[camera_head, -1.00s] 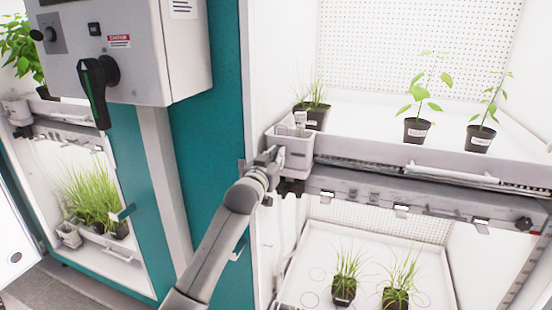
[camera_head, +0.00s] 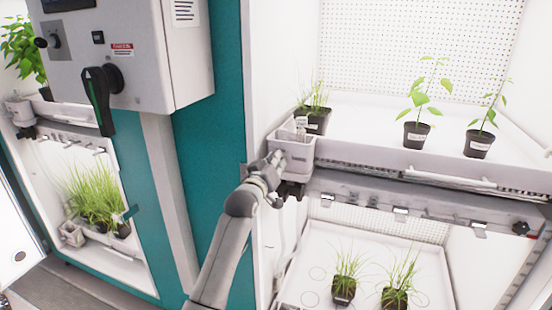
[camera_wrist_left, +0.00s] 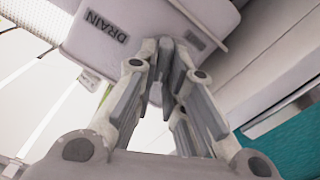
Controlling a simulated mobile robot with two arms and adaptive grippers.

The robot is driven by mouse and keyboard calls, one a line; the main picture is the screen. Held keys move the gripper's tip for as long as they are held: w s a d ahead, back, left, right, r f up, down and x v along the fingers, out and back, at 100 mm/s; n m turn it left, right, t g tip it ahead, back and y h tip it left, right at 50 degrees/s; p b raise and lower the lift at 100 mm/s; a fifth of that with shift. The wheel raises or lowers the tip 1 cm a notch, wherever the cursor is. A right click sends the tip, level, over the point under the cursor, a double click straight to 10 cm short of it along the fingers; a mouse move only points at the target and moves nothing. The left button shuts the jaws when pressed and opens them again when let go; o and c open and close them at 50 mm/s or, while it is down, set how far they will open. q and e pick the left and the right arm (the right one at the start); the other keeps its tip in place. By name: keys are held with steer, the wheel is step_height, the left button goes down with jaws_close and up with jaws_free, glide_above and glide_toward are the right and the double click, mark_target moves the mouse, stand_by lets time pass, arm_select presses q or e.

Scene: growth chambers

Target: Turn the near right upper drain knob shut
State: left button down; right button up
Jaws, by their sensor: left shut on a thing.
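The near right upper drain box (camera_head: 293,158) is a pale box at the left front corner of the upper tray. It also shows in the wrist view with its DRAIN label (camera_wrist_left: 104,26). My left gripper (camera_head: 274,160) is at the box's front left, with its fingers against or very close to it. In the wrist view the fingers (camera_wrist_left: 166,62) come together just below the box and are shut on a small piece, which I take for the drain knob; the fingers mostly hide it. Its turn angle cannot be read. My right gripper is not in view.
A dark fitting (camera_head: 291,190) hangs below the box. The upper tray (camera_head: 370,152) holds potted plants, and a lower tray (camera_head: 312,285) holds grass pots. A control box (camera_head: 140,50) with a black handle juts out at upper left. A teal post (camera_head: 200,150) stands behind my arm.

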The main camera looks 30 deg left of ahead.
arm_select(q)
steer(key=shift+a+f+n+p, duration=0.15)
steer(key=shift+n+p, duration=1.5)
steer(key=shift+n, duration=1.55)
steer(key=shift+a+f+n+p, duration=0.15)
steer(key=shift+n+p, duration=1.45)
steer(key=shift+n, duration=1.6)
steer(key=shift+r, duration=0.1)
steer(key=c, duration=1.5)
jaws_free()
steer(key=shift+f, duration=0.2)
steer(key=shift+f, duration=0.1)
